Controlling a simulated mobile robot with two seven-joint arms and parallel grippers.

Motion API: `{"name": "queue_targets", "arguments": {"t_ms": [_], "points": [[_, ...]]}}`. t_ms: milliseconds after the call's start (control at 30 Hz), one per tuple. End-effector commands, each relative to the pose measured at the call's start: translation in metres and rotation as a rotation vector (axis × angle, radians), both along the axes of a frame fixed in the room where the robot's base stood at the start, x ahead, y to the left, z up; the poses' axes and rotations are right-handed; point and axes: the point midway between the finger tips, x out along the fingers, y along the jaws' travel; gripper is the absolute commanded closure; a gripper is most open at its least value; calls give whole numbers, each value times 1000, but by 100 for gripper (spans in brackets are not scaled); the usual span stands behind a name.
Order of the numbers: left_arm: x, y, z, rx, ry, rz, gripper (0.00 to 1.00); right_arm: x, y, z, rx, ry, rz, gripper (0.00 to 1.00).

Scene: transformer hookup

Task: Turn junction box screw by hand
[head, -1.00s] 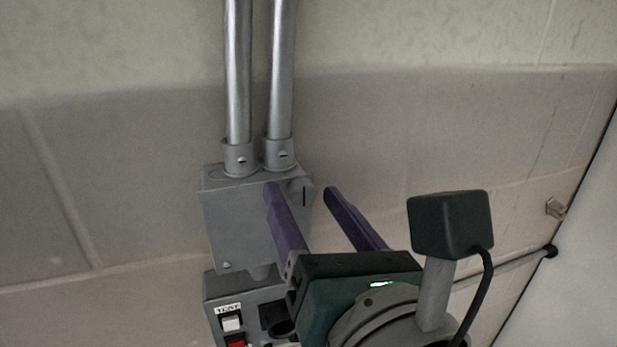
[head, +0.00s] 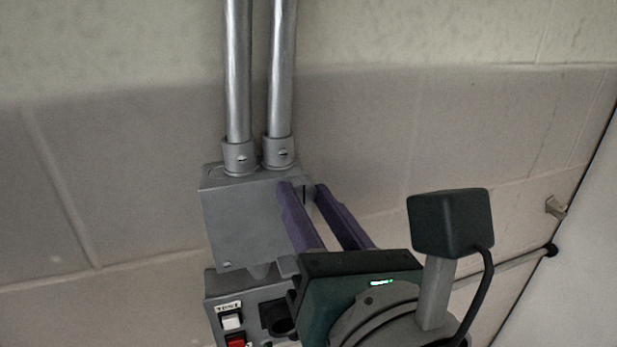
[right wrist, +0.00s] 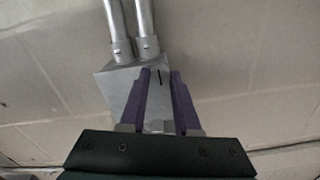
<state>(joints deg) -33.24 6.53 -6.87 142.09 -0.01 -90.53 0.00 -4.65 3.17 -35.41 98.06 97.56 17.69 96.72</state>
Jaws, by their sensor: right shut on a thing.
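The grey junction box (head: 240,225) is fixed to the wall below two metal conduits; it also shows in the right wrist view (right wrist: 118,88). Its large slotted screw (right wrist: 160,76) sits at the upper right corner of the cover, with the slot looking close to upright. My right gripper (head: 302,188) reaches in from the lower right, its two purple fingers shut on the screw from either side. In the right wrist view the fingertips (right wrist: 161,74) flank the screw. In the head view the fingers hide most of the screw. My left gripper is not in view.
Two metal conduits (head: 238,80) run up from the box. Below it is a grey control box (head: 258,294) with a white switch (head: 232,322) and a red switch (head: 236,341). A small metal fitting (head: 556,207) is on the wall at right. The wall left of the box is bare.

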Motion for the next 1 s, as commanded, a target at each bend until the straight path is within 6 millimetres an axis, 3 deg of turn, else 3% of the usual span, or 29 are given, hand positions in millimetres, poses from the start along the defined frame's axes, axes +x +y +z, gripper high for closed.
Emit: {"name": "queue_targets", "arguments": {"t_ms": [367, 1000], "points": [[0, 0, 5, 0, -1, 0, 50, 0, 0, 1, -135, -42, -2, 100], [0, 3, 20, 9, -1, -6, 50, 0, 0, 1, -698, -226, 0, 100]]}}
